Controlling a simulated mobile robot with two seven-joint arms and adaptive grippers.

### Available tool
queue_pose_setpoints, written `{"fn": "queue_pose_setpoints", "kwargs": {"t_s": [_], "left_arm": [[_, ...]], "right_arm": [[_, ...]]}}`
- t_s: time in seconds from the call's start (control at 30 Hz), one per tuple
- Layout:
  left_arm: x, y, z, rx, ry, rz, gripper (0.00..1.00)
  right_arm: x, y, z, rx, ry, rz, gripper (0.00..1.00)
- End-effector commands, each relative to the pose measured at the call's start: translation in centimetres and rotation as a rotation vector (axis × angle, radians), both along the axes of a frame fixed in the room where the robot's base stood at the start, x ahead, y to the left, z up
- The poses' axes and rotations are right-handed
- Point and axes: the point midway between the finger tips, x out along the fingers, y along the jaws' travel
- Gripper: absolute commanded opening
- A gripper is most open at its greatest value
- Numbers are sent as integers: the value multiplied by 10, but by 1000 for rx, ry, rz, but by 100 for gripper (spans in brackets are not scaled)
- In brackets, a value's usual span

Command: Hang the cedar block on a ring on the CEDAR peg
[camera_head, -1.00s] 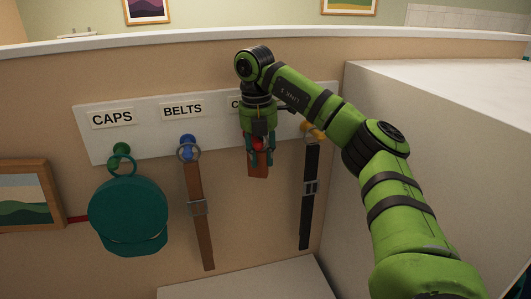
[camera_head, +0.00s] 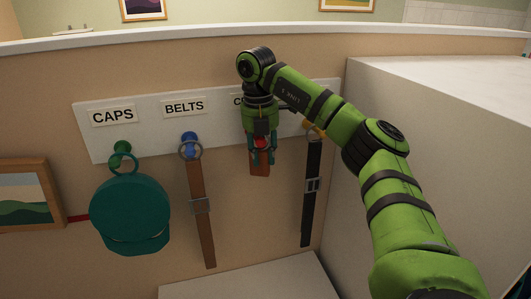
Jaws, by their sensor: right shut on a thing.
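My right gripper (camera_head: 260,150) is in front of the white peg board (camera_head: 222,112), below a label mostly hidden by my arm; only its first letter, C, shows. The gripper points down and is shut on the cedar block on a ring. The brown cedar block (camera_head: 260,169) hangs just below the fingertips. A red peg (camera_head: 262,143) shows between the fingers. I cannot tell whether the ring is around the red peg or in front of it. My left gripper is not in view.
A teal cap (camera_head: 130,214) hangs from the green peg (camera_head: 121,150). A brown belt (camera_head: 199,215) hangs from the blue peg (camera_head: 189,141). A black belt (camera_head: 312,200) hangs from a yellow peg (camera_head: 311,130), close to the right of my gripper. A white cabinet (camera_head: 420,115) stands at right.

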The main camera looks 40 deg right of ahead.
Motion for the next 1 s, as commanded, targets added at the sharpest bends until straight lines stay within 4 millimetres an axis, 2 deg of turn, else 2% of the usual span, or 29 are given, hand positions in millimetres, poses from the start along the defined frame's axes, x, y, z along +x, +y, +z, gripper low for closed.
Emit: {"fn": "queue_pose_setpoints", "kwargs": {"t_s": [0.03, 0.07, 0.1, 0.53, 1.0], "left_arm": [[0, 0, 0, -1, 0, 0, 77], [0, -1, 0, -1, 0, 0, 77], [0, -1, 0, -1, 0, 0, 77], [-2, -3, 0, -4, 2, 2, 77], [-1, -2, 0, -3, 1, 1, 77]], "right_arm": [[2, 5, -2, 4, 2, 14, 41], [2, 5, -2, 4, 2, 14, 53], [2, 5, -2, 4, 2, 14, 57], [2, 4, 6, 4, -7, 12, 57], [-1, 9, 76, 3, -10, 13, 57]]}}
